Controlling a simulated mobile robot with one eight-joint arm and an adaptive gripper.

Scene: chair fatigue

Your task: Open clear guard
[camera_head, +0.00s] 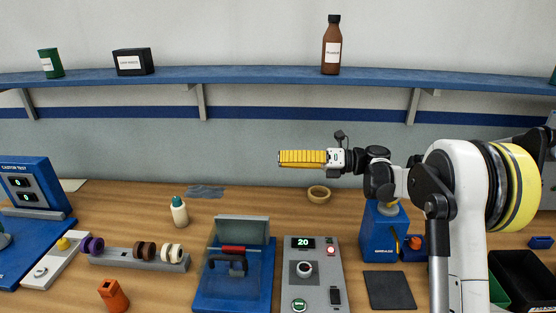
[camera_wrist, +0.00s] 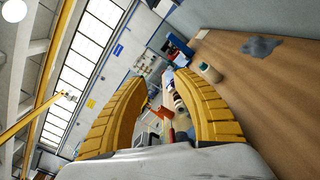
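A blue fixture (camera_head: 208,292) stands on the bench at the centre front. A clear, greyish guard panel (camera_head: 242,226) rises at its back, and its full outline is hard to make out. A red bar (camera_head: 234,249) and a black handle (camera_head: 230,262) show just in front of or behind the clear material; I cannot tell which. My gripper (camera_head: 281,158) is high above the bench, behind and to the right of the fixture, pointing left. In the wrist view its yellow fingers (camera_wrist: 158,80) are spread apart with nothing between them.
A control box (camera_head: 303,270) reading 20 stands right of the fixture. A rack of rollers (camera_head: 138,259), a bottle (camera_head: 179,212) and an orange piece (camera_head: 113,295) are to the left. A tape roll (camera_head: 318,194) lies behind. A shelf (camera_head: 260,76) runs along the wall.

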